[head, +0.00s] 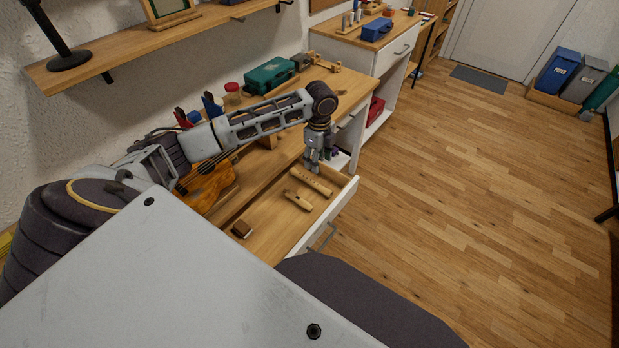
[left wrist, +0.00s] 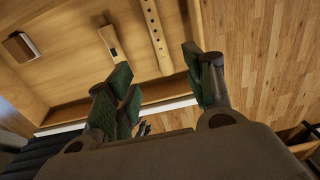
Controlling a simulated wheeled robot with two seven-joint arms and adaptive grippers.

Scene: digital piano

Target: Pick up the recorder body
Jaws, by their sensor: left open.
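The recorder body (head: 313,181) is a long pale wooden tube with a row of holes. It lies in the open drawer (head: 270,240), near the drawer's far end. In the left wrist view the recorder body (left wrist: 156,32) lies ahead of the fingers, nearer the right one. A shorter wooden piece (head: 298,200), perhaps the recorder's head, lies beside it, apart from it. My left gripper (head: 318,162) is open, pointing down above the drawer's far end, close to the recorder body. In the left wrist view its green-padded fingers (left wrist: 163,82) are spread with nothing between them. My right gripper is not in view.
A small brown block (head: 241,230) lies at the drawer's near end. On the desk are an orange guitar-like object (head: 208,186), a green case (head: 270,75) and a red-lidded jar (head: 232,90). A wall shelf (head: 150,52) hangs above. The wooden floor at right is clear.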

